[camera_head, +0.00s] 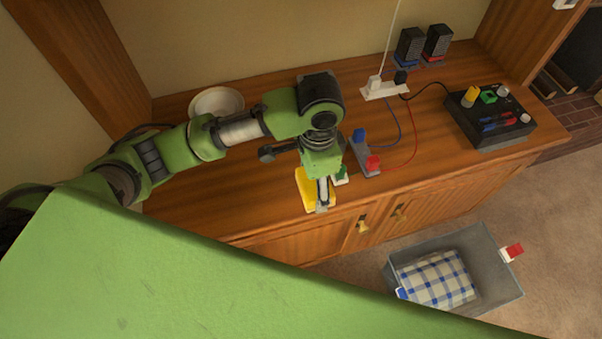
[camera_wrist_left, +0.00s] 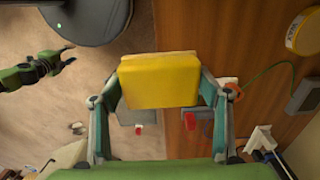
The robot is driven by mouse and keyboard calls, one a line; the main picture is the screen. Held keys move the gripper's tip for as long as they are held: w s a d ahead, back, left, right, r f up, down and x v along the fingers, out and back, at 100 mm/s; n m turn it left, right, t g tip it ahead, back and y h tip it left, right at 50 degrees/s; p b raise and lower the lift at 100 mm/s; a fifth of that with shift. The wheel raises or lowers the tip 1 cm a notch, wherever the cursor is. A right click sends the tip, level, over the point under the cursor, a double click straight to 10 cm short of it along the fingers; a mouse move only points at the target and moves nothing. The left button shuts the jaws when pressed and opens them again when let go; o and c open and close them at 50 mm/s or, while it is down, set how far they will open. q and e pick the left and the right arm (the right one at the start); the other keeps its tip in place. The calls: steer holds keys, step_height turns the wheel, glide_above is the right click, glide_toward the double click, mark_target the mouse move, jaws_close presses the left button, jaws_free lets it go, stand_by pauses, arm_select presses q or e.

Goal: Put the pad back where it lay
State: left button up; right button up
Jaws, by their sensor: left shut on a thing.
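The yellow pad (camera_head: 303,184) is at the front edge of the wooden cabinet top (camera_head: 265,205) in the head view. My left gripper (camera_head: 322,192) points down at it and partly covers it. In the left wrist view the yellow pad (camera_wrist_left: 160,82) sits between the two fingers of my left gripper (camera_wrist_left: 160,95), which are shut on its sides. Whether the pad touches the wood cannot be told. My right gripper (camera_wrist_left: 66,56) shows small at the left of the wrist view, its jaw state unclear; it is not in the head view.
A white bowl (camera_head: 217,99) stands behind my left arm. A grey block with blue and red plugs (camera_head: 364,157), a white power strip (camera_head: 384,91), black blocks (camera_head: 411,47) and a black control box (camera_head: 490,122) stand to the right. A grey bin (camera_head: 491,263) holds a checked cloth (camera_head: 437,279).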

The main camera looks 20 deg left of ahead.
arm_select(q)
steer(key=w+a+f, duration=0.1)
steer(key=w+f, duration=0.1)
steer(key=w+a+f, duration=0.2)
steer(key=w, duration=0.1)
steer(key=w+a+f+p, duration=0.1)
steer(key=w+a+f, duration=0.1)
steer(key=w+f, duration=0.1)
steer(key=shift+w+a+f, duration=0.1)
steer(key=shift+w+a, duration=0.1)
steer(key=shift+a, duration=0.05)
steer(key=shift+w+a+f, duration=0.15)
steer(key=shift+w+f, duration=0.15)
steer(key=shift+f, duration=0.2)
step_height(320, 180, down, 3)
steer(key=shift+w+a+r+p, duration=0.1)
steer(key=shift+a+p, duration=0.05)
steer(key=shift+p, duration=0.5)
steer(key=shift+f, duration=0.5)
steer(key=o, duration=1)
arm_select(e)
steer(key=shift+w+d+r, duration=0.1)
steer(key=shift+w+r, duration=0.05)
steer(key=shift+r, duration=0.5)
steer(key=shift+w+r, duration=0.1)
steer(key=shift+r, duration=0.5)
